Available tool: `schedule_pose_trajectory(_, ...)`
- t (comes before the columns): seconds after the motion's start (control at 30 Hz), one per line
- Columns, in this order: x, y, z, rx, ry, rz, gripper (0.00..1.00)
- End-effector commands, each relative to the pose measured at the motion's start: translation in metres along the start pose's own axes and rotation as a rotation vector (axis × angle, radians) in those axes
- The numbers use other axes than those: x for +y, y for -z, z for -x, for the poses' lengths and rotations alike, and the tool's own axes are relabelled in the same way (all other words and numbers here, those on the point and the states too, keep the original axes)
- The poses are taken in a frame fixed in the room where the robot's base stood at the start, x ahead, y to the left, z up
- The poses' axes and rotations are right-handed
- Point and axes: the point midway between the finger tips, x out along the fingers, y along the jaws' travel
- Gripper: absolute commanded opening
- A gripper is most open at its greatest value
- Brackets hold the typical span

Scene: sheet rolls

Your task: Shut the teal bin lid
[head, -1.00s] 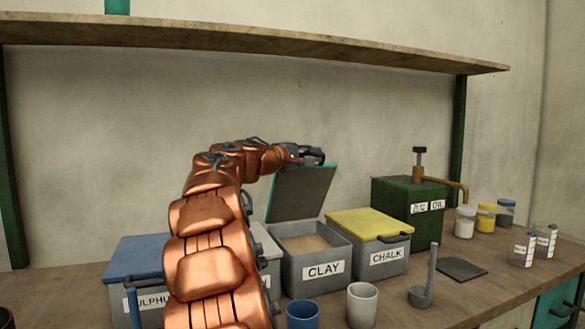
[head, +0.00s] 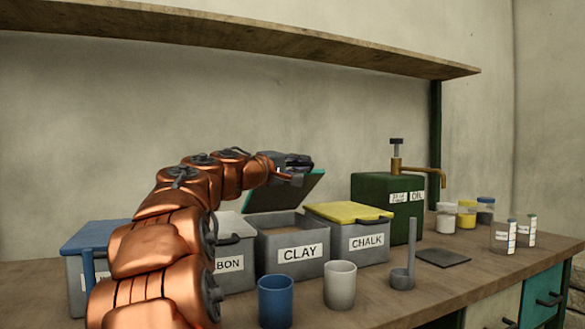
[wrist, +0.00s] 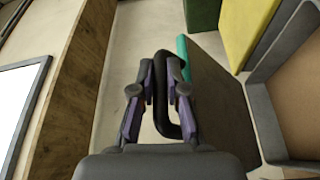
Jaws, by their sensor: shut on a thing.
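The teal bin lid (head: 285,192) stands tilted open at the back of the grey CLAY bin (head: 301,268); its dark underside faces forward. The bin is open, with pale brown material inside. My gripper (head: 299,176) is at the lid's raised edge. In the wrist view, my gripper (wrist: 157,85) is shut on the lid's black loop handle (wrist: 161,115). The lid's teal edge (wrist: 183,55) and dark underside (wrist: 217,105) show beside it. My arm hides part of the bins at left in the head view.
The yellow-lidded CHALK bin (head: 369,243) stands close to the right of the CLAY bin. A blue cup (head: 275,302) and a pale cup (head: 340,285) stand in front. A green OIL can (head: 375,190) is behind right. A wooden shelf (head: 250,45) runs above.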

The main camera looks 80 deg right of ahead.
Motion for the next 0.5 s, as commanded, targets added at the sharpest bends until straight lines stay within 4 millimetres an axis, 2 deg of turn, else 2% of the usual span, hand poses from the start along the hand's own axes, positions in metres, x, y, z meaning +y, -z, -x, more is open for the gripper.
schedule_pose_trajectory(0.03,-0.008,-0.003,0.001,0.001,0.002,0.002,0.0)
schedule_pose_trajectory(0.1,-0.011,-0.006,0.002,0.0,0.002,0.002,0.0)
schedule_pose_trajectory(0.5,-0.017,-0.015,0.004,0.0,0.001,0.001,0.0)
